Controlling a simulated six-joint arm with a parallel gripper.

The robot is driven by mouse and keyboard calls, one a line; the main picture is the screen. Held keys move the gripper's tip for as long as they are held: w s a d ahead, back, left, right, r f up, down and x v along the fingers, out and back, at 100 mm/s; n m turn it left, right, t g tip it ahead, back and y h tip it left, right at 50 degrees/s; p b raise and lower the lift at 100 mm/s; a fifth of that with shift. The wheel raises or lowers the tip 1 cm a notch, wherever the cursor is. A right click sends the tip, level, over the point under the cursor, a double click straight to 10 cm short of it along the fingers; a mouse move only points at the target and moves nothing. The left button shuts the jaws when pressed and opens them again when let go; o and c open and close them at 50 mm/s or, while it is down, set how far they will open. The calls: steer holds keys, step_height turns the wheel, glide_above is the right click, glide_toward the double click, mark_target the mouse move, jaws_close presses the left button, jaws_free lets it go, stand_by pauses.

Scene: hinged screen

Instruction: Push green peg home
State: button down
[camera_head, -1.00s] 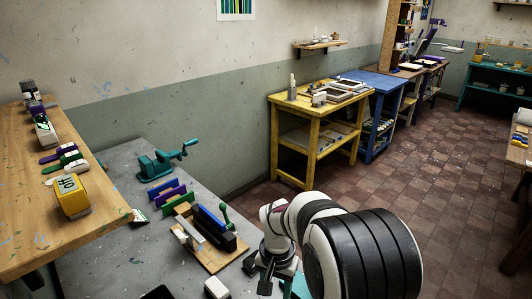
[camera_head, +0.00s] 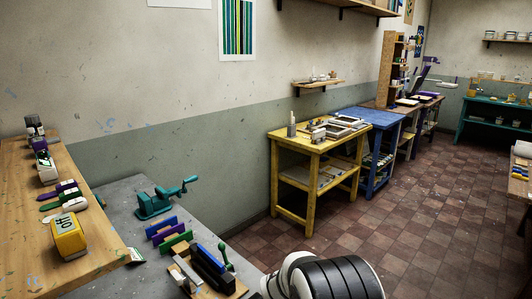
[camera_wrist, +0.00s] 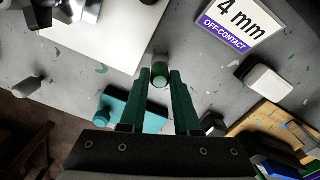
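In the wrist view a short green peg (camera_wrist: 160,76) sits between the tips of my gripper (camera_wrist: 160,80). Its round end shows between the two dark green fingers, and both fingers appear to touch its sides. The grey table lies beyond it. A teal block with a round knob (camera_wrist: 133,110) lies to the left, partly behind the left finger. A large white panel (camera_wrist: 108,38) is at the upper left. In the head view my gripper is below the picture's lower edge, and only my arm shows.
A wooden rack with upright coloured blocks (camera_head: 180,282) stands on the grey table (camera_head: 125,200), near a teal crank clamp (camera_head: 160,198). A yellow block (camera_head: 68,236) sits on the wooden bench. In the wrist view a white block (camera_wrist: 268,80) and an off-contact card (camera_wrist: 240,22) lie to the right.

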steer(key=shift+r, duration=2.05)
steer(key=shift+r, duration=0.4)
step_height(320, 180, up, 5)
steer(key=s+a+f, duration=0.1)
steer(key=s+f, duration=0.3)
steer(key=s, duration=0.5)
steer(key=shift+a, duration=0.25)
steer(key=shift+f, duration=1.55)
